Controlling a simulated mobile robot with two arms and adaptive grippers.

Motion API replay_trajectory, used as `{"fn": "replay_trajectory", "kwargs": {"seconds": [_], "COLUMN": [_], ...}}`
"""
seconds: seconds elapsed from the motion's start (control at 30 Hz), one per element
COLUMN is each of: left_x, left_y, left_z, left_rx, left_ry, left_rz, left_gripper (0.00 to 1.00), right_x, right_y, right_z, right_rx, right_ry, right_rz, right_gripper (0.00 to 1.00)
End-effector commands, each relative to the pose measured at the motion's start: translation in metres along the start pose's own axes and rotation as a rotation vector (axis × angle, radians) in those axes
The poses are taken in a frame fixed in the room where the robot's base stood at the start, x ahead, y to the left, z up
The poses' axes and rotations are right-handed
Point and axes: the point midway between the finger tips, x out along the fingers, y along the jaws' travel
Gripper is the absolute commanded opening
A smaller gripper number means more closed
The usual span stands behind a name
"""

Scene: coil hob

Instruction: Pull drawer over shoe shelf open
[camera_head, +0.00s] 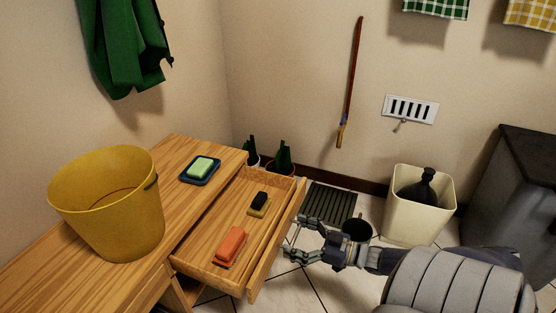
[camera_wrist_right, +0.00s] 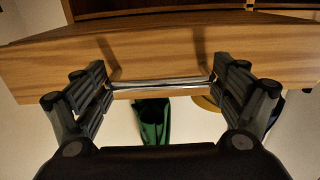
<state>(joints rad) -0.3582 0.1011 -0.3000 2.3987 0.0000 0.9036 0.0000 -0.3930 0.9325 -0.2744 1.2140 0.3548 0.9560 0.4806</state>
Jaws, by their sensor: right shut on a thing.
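The wooden drawer (camera_head: 205,240) stands pulled out from the wooden shoe shelf (camera_head: 100,240) in the head view. Two brushes lie inside it, an orange one (camera_head: 231,245) and a dark-topped one (camera_head: 258,203). My right gripper (camera_head: 292,238) is at the outer face of the drawer front. In the right wrist view its fingers (camera_wrist_right: 160,85) are on a metal bar handle (camera_wrist_right: 165,84) on the drawer front (camera_wrist_right: 160,58). The handle is hidden in the head view. My left gripper is not in view.
A yellow bucket (camera_head: 110,205) and a green soap in a blue dish (camera_head: 200,170) stand on the shelf top. A cream bin (camera_head: 418,210), a dark floor mat (camera_head: 330,203) and potted plants (camera_head: 281,162) are beyond the drawer.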

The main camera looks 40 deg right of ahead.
Motion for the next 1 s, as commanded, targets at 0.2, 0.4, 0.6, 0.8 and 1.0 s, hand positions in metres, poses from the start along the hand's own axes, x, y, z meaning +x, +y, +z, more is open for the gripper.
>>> {"fn": "replay_trajectory", "kwargs": {"seconds": [0.2,0.4,0.6,0.8,1.0], "left_x": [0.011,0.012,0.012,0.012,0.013], "left_y": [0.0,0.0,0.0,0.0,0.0], "left_z": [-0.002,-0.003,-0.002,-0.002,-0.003], "left_rx": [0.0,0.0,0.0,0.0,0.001], "left_ry": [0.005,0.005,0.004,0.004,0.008], "left_rz": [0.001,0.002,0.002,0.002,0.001], "left_gripper": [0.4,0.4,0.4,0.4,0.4], "right_x": [-0.02,-0.025,-0.025,-0.025,-0.031], "right_y": [0.0,0.001,0.001,0.001,0.001], "right_z": [-0.003,-0.003,-0.002,-0.003,-0.002], "right_rx": [0.002,0.001,0.001,0.002,0.002], "right_ry": [0.007,0.008,0.008,0.009,0.007], "right_rz": [0.0,0.0,-0.001,-0.001,0.0], "right_gripper": [0.46,0.46,0.46,1.0,1.0]}}
